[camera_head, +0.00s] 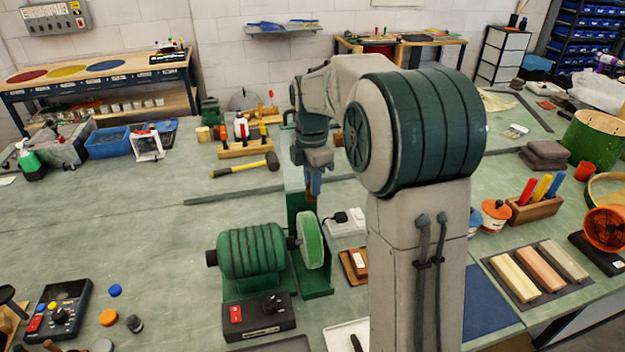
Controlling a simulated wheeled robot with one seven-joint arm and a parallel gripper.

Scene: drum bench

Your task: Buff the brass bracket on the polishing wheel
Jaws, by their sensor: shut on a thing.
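The polishing wheel (311,240) is a pale green disc on the right side of a green ribbed motor (251,250). A dark base with a red switch and a black knob (258,317) sits in front of the motor. My gripper (314,184) points down above and behind the wheel. It is shut on a small brown-gold piece that looks like the brass bracket (310,199). Only a little of the bracket shows, just above the wheel's upper edge. I cannot tell whether it touches the wheel. My arm hides part of the bench to the right.
A control box (58,309) is front left. The left bench is largely clear.

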